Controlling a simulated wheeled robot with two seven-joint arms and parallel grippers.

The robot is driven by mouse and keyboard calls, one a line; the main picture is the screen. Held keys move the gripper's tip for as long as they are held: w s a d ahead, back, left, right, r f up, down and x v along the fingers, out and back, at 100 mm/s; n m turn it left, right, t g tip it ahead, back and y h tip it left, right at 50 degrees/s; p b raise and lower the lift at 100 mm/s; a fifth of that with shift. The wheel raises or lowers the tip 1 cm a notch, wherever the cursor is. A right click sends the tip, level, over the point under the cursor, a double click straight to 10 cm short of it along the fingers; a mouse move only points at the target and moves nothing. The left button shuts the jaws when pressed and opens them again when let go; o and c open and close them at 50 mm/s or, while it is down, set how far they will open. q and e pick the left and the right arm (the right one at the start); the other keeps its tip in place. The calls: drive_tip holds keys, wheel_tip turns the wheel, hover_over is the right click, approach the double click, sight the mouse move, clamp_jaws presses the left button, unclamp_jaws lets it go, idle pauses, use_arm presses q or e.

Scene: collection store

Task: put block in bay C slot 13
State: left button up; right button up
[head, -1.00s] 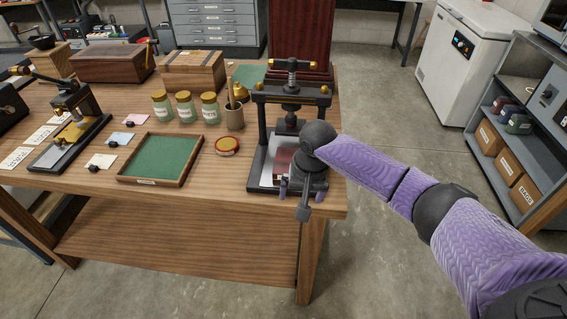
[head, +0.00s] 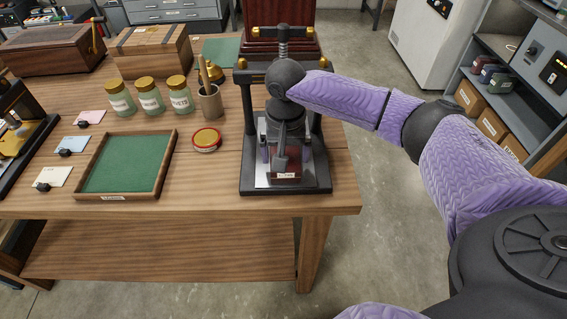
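A dark red block (head: 285,179) with a small pale label on its front sits low on the metal bed of the black press (head: 246,160) at the table's right end. My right gripper (head: 284,158) reaches into the press from above, between its posts, right at the block. The wrist hides most of the fingers and the block's upper part, so I cannot tell whether the fingers touch it. My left gripper is out of view. No bay C or slot 13 can be made out.
Wooden boxes (head: 150,55) are behind. A grey shelf (head: 490,85) stands right, across open floor.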

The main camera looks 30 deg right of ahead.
drive_tip(key=shift+f, duration=0.85)
drive_tip(key=shift+r, duration=0.25)
drive_tip(key=c, duration=1.2)
